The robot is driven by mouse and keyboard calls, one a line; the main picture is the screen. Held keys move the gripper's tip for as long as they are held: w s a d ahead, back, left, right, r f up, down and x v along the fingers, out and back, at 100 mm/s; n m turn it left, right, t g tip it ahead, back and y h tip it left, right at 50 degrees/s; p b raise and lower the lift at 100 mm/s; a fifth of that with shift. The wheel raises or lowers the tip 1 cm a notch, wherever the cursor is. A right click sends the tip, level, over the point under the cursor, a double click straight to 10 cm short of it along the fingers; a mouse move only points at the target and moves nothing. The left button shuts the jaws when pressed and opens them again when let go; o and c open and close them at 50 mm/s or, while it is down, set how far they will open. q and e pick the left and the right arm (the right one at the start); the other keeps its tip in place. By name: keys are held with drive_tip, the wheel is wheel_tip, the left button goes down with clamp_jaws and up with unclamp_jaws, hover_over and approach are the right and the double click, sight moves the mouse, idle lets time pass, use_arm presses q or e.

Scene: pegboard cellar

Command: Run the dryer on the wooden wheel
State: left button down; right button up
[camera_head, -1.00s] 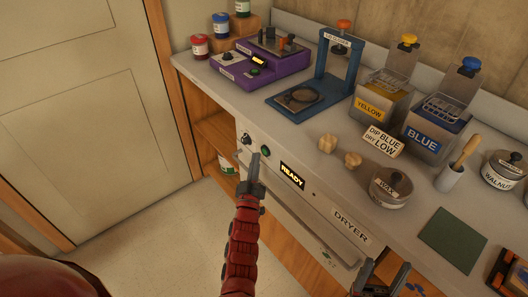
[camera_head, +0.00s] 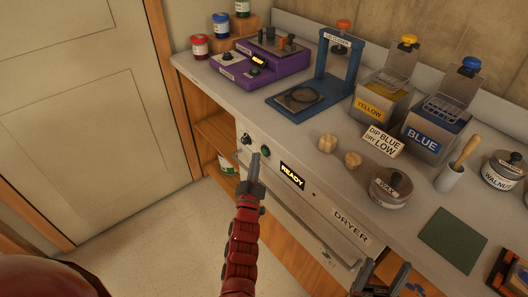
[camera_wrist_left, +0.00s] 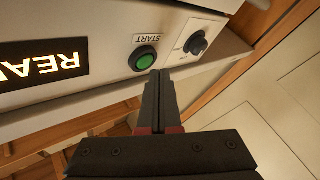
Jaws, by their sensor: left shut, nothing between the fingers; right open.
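The dryer (camera_head: 318,199) is built into the bench front, with a closed-looking drawer front labelled DRYER. Its lit display (camera_head: 292,176) reads READY. A green START button (camera_head: 266,150) and a black knob (camera_head: 246,139) sit left of it; both also show in the left wrist view, the button (camera_wrist_left: 142,59) and the knob (camera_wrist_left: 196,44). My left gripper (camera_head: 256,160) is shut and empty, its tips just by the START button; I cannot tell if they touch. My right gripper (camera_head: 384,275) is open at the lower right. I cannot identify a wooden wheel; the dryer's inside is hidden.
Two small wooden pieces (camera_head: 327,143) and a sign (camera_head: 382,141) reading DIP BLUE DRY LOW are on the bench. Behind stand a purple machine (camera_head: 262,70), a blue press (camera_head: 318,95), yellow (camera_head: 372,108) and blue (camera_head: 424,142) tanks. A wax jar (camera_head: 388,194) is nearer.

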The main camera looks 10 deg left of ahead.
use_arm(q)
drive_tip(key=shift+w+d+b, duration=0.25)
drive_tip(key=shift+w+b, duration=0.05)
drive_tip(key=shift+w, duration=0.05)
drive_tip(key=shift+w+d+b, duration=0.25)
drive_tip(key=shift+w+b, duration=0.1)
drive_tip(key=shift+b, duration=0.05)
idle(0.8)
idle(0.4)
drive_tip(key=shift+s+a+r+p, duration=0.1)
drive_tip(key=shift+s+a+p, duration=0.2)
drive_tip(key=shift+p, duration=0.25)
drive_tip(key=shift+s+a, duration=0.2)
drive_tip(key=shift+s, duration=0.2)
drive_tip(key=shift+p, duration=0.3)
